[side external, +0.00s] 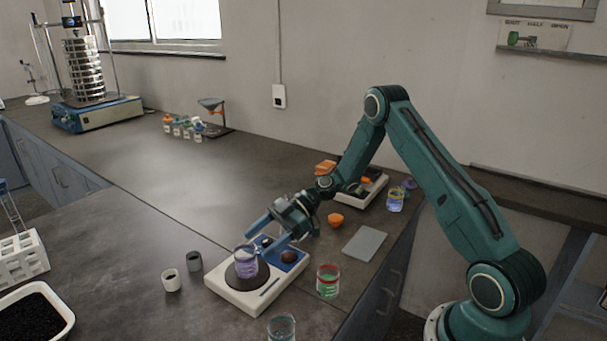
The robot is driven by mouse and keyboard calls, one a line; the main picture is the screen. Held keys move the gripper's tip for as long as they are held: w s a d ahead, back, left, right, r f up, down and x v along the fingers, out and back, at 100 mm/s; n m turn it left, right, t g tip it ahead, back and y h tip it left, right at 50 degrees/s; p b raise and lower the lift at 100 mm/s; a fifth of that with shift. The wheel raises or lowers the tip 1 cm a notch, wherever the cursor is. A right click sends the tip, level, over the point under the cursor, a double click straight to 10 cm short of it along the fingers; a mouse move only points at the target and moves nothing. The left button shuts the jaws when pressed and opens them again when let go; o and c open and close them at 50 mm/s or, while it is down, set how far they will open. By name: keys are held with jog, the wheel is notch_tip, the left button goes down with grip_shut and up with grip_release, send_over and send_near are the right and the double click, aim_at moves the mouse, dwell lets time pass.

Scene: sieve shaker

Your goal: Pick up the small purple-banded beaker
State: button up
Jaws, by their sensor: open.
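The small purple-banded beaker (245,265) stands upright on the dark round plate of a white balance (226,292). It is clear glass with a purple band around it. My gripper (257,243) comes in from the upper right with its two blue fingers open. The fingertips are at the beaker's upper right side in the picture. I cannot tell whether they touch the glass or straddle it.
A red-and-green beaker (328,281) and a clear beaker (281,328) stand to the right and front. Two small cups (171,280) are left of the balance. A grey flat pad (364,244) and an orange piece (336,220) lie right. The bench's middle left is clear.

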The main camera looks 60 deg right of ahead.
aim_at(254, 248)
jog(key=shift+w+a+f, duration=0.1)
jog(key=shift+a, duration=0.2)
jog(key=shift+f+x, duration=0.1)
jog(key=shift+x, duration=1.2)
jog(key=shift+f+x, duration=0.15)
jog(key=shift+x, duration=1.1)
jog(key=shift+d, duration=0.1)
jog(key=c, duration=1.1)
jog(key=shift+r, duration=0.35)
notch_tip(254, 248, up, 19)
jog(key=shift+r, duration=0.35)
dwell(0.4)
